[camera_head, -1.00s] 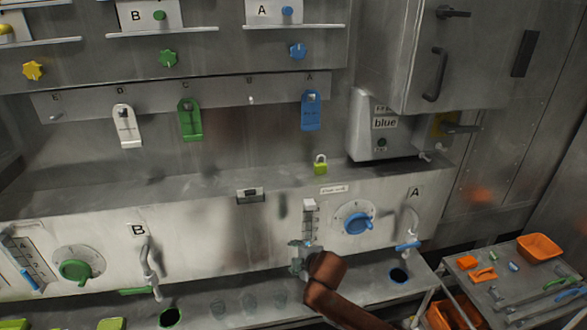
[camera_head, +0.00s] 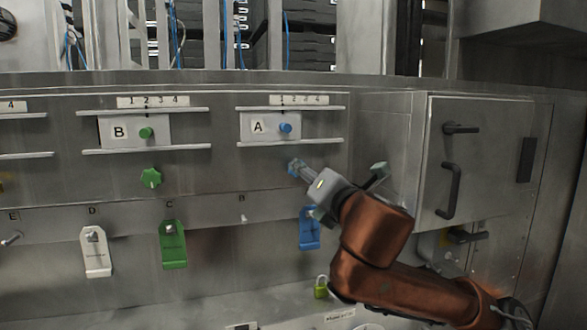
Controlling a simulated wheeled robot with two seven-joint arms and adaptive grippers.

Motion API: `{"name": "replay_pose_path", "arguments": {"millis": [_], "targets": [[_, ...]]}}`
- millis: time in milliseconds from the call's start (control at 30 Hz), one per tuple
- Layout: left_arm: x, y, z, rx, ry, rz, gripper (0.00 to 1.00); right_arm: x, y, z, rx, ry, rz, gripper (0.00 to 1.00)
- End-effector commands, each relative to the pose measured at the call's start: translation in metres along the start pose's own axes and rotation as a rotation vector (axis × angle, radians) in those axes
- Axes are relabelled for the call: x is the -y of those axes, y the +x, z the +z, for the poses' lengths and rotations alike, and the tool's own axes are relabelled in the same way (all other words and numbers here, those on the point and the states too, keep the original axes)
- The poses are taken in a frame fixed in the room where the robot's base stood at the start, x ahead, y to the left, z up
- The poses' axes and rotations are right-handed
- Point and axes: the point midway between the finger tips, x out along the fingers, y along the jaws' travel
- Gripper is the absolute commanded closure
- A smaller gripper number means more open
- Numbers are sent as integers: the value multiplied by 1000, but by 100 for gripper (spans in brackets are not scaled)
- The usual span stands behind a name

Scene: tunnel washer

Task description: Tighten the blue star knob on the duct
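The blue star knob (camera_head: 293,164) is on the grey duct front, below the panel marked A. My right gripper (camera_head: 299,171) reaches in from the right with its tip at the knob, covering part of it. The tip appears to touch the knob, but the fingers are small and blend with it, so I cannot tell whether they are closed around it. My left gripper is not in view.
A green star knob (camera_head: 151,178) is to the left. Below hang a white tag (camera_head: 96,252), a green tag (camera_head: 173,245) and a blue tag (camera_head: 309,238), the last partly behind my gripper. A cabinet door handle (camera_head: 449,190) is at the right.

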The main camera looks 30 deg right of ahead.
Motion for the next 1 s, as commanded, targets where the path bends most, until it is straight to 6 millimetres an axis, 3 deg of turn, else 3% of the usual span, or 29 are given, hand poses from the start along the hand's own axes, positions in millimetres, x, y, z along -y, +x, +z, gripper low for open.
{"name": "replay_pose_path", "arguments": {"millis": [233, 500, 900, 1000], "targets": [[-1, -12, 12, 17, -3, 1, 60, -7, 32, -1, -6, -3, 6, 49], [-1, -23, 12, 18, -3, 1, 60, -8, 69, -1, -5, -2, 9, 49], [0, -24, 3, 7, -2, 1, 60, -6, 77, -2, -3, -3, 9, 49], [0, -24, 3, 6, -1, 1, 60, -5, 77, -2, -2, -2, 8, 55]]}}
